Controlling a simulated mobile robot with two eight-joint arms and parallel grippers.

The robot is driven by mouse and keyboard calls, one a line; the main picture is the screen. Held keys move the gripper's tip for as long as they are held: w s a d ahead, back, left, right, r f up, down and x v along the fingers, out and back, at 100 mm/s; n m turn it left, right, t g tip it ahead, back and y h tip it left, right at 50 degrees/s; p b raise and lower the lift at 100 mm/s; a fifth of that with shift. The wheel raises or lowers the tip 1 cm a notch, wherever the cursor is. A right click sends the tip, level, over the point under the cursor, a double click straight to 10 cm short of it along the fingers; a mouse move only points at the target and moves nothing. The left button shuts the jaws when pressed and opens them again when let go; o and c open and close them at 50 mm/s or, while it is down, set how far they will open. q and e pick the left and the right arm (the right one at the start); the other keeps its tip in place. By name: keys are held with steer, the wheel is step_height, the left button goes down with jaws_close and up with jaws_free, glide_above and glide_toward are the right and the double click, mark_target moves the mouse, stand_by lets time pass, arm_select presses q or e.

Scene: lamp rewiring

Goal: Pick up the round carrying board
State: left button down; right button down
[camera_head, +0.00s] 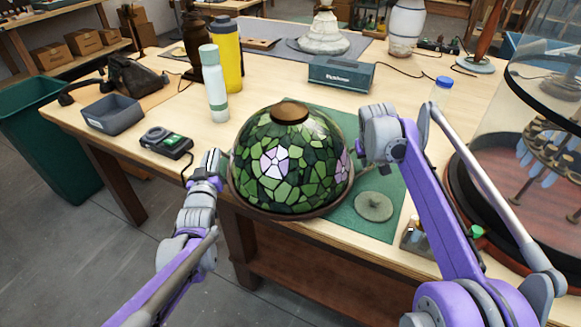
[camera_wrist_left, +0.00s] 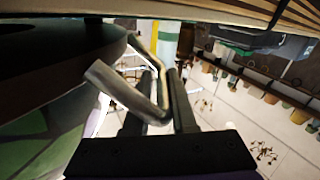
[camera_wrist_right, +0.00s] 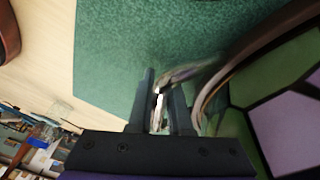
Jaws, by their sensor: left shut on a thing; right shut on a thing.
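The round carrying board (camera_head: 277,215) shows as a brown rim under a green stained-glass lampshade (camera_head: 290,160) with pale lilac flowers and a brown cap. My left gripper (camera_head: 222,160) is at the board's left side. In the left wrist view its jaws (camera_wrist_left: 165,100) are shut on a bent metal handle (camera_wrist_left: 122,88). My right gripper (camera_head: 366,160) is at the board's right side, partly hidden by its own wrist. In the right wrist view its jaws (camera_wrist_right: 163,102) are shut on the other handle (camera_wrist_right: 188,73). I cannot tell whether the board touches the mat.
The green mat (camera_head: 388,213) bears a small round disc (camera_head: 374,206). A pale green bottle (camera_head: 214,85), yellow flask (camera_head: 227,55), meter (camera_head: 167,142) and grey tray (camera_head: 113,114) stand left. A glass-topped round case (camera_head: 500,165) stands right. The floor in front of the bench is open.

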arm_select(q)
steer(key=shift+a+r, duration=0.15)
steer(key=shift+a, duration=0.1)
arm_select(e)
steer(key=shift+d+r, duration=0.2)
